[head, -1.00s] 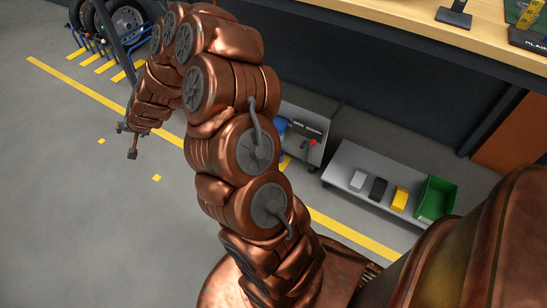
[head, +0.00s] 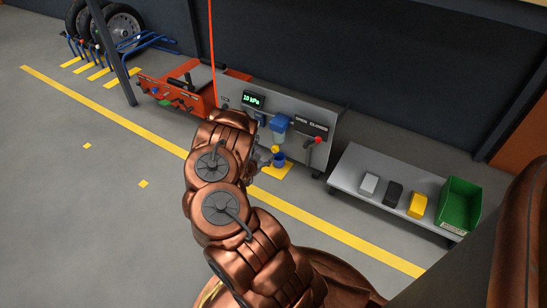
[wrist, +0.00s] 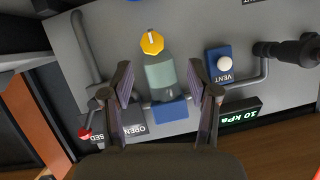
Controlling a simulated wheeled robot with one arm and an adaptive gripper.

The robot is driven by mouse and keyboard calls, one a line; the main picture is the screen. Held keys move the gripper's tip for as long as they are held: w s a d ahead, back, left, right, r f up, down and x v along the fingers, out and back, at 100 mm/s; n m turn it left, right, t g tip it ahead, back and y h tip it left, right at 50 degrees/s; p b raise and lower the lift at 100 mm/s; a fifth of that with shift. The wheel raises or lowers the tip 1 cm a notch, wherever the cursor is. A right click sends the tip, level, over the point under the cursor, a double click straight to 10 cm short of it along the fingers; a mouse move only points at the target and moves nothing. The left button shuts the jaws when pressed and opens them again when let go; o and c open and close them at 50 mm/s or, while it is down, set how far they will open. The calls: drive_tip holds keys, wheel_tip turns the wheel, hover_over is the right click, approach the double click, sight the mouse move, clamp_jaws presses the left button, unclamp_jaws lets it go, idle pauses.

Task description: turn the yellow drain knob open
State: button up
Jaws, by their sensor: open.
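The yellow drain knob (wrist: 152,43) sits at the end of a translucent grey-green filter bowl (wrist: 160,73) with a blue cap (wrist: 165,112). In the head view the knob (head: 276,149) shows small under the bowl, just right of my gripper (head: 263,155). In the wrist view my gripper (wrist: 160,65) is open and empty. Its fingers lie on either side of the bowl in the picture, with the knob just beyond the tips, slightly left of the middle. I cannot tell whether the fingers touch anything. The wrist view shows the panel upside down.
A red-handled lever (head: 318,140) and pipe are right of the bowl. A gauge (head: 253,100) reads 10 kPa. A blue VENT button (wrist: 223,62) is near my finger. A blue cup (head: 279,159) stands below the knob. A low bench (head: 352,184) stands to the right.

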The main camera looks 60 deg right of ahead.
sight(274, 150)
drive_tip(key=shift+s+b+x, duration=0.15)
drive_tip(key=shift+b+x, duration=0.45)
drive_tip(key=shift+x, duration=0.8)
drive_tip(key=shift+s+b+x, duration=0.2)
drive_tip(key=shift+b+x, duration=0.45)
drive_tip(key=shift+x, duration=0.7)
drive_tip(key=shift+s+b+x, duration=0.15)
drive_tip(key=shift+b+x, duration=0.45)
drive_tip(key=shift+x, duration=0.8)
drive_tip(key=shift+d, duration=0.1)
drive_tip(key=shift+c, duration=0.3)
clamp_jaws()
